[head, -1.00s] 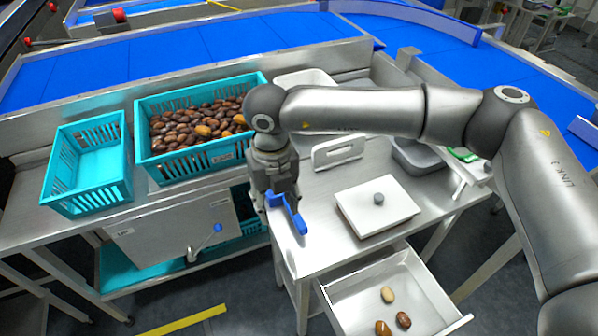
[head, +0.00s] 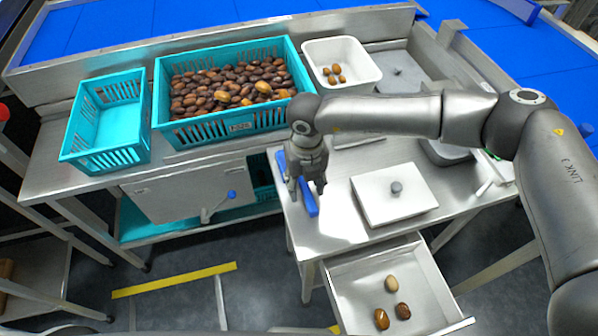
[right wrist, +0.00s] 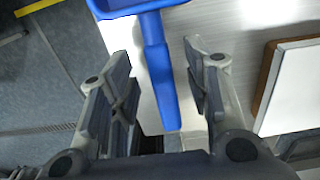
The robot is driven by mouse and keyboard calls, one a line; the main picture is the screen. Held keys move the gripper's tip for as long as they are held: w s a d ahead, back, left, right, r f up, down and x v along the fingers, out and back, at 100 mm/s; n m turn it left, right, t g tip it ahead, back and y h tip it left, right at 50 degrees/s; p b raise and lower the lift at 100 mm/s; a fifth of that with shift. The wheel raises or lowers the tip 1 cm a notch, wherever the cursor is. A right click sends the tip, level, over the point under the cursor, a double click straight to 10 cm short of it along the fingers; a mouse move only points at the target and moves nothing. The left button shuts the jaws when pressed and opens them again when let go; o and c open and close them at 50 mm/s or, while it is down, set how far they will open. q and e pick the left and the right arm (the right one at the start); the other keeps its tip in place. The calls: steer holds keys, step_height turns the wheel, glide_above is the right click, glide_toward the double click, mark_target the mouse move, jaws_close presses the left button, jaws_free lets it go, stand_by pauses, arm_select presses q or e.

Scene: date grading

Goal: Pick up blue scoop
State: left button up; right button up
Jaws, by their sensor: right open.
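The blue scoop (head: 309,197) lies on the steel table near its left edge, partly hidden behind my right gripper in the head view. My right gripper (head: 307,190) points down over it and is open. In the right wrist view the scoop's handle (right wrist: 160,85) runs between the two spread fingers of the gripper (right wrist: 163,75), with visible gaps on both sides. The scoop's wider end is at the top of that view, cut off by the frame. My left gripper is not in view.
A white lidded box (head: 365,205) with a grey knob stands right of the scoop. Below is an open drawer (head: 350,290) with several dates. A teal crate (head: 222,128) full of dates, an empty teal crate (head: 80,150) and a white tub (head: 322,52) stand behind.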

steer(key=shift+f, duration=0.7)
steer(key=shift+c, duration=0.9)
steer(key=c, duration=0.5)
jaws_close()
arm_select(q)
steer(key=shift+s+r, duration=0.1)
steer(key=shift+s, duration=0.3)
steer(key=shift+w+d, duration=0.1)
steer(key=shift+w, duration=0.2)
arm_select(e)
steer(key=shift+r, duration=0.1)
